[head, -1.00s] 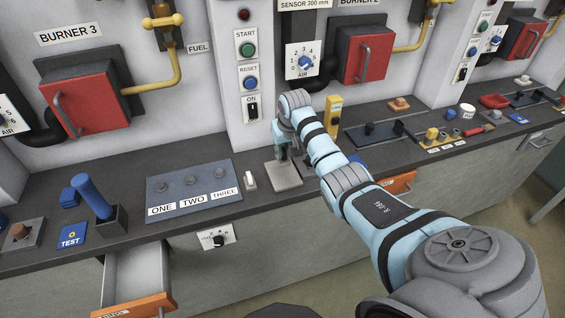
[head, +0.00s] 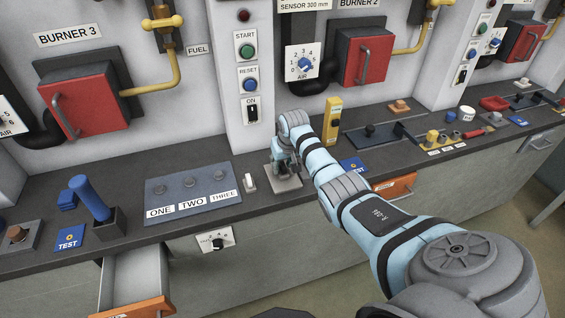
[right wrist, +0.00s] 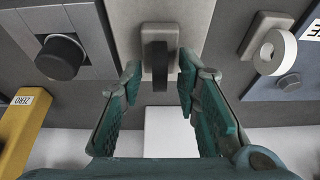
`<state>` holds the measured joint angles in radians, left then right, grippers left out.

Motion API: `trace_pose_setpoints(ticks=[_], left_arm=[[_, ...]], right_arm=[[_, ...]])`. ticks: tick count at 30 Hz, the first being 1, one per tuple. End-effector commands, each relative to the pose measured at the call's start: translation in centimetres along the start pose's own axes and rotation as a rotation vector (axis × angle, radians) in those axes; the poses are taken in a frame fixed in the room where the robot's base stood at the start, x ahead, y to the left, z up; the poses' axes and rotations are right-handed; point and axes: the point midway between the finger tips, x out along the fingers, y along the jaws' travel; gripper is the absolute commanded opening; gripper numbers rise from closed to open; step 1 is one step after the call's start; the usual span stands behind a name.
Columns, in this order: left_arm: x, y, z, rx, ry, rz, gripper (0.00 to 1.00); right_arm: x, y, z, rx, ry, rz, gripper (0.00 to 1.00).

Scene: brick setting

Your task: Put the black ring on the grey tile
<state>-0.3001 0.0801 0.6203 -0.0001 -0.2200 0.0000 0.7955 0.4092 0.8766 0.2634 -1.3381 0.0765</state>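My right gripper (right wrist: 158,92) points down over the counter, its two teal fingers apart. In the right wrist view a black ring (right wrist: 160,62), seen nearly edge-on, stands upright on a small grey block (right wrist: 150,32) between the fingers. Gaps show on both sides of it. The light grey tile (right wrist: 195,18) lies at the top of that view, beside the block. In the head view my right gripper (head: 284,167) hides the ring and covers part of the tile (head: 290,184). My left gripper is not in view.
A white ring on a grey stand (right wrist: 270,45) and the blue ONE TWO THREE panel (head: 190,188) are on one side. A yellow upright block (head: 332,120) and a black knob (right wrist: 60,57) are on the other. The wall column (head: 228,70) rises behind.

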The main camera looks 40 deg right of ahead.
Motion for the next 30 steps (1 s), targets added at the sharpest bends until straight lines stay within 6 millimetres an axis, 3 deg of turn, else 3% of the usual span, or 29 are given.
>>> trace_pose_setpoints(ticks=[5, 15, 18, 30], left_arm=[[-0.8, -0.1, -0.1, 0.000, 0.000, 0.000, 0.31], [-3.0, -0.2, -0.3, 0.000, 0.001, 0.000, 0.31], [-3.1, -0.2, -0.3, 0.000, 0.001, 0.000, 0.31], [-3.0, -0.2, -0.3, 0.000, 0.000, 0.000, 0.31]], right_arm=[[-1.6, 0.0, -0.2, -0.001, 0.002, 0.000, 0.30], [-10.2, 0.0, -0.2, -0.001, 0.004, 0.001, 0.30], [-11.6, 0.0, -0.2, 0.000, 0.003, 0.000, 0.30], [-12.1, 0.0, -0.1, 0.000, 0.000, 0.000, 0.30]])
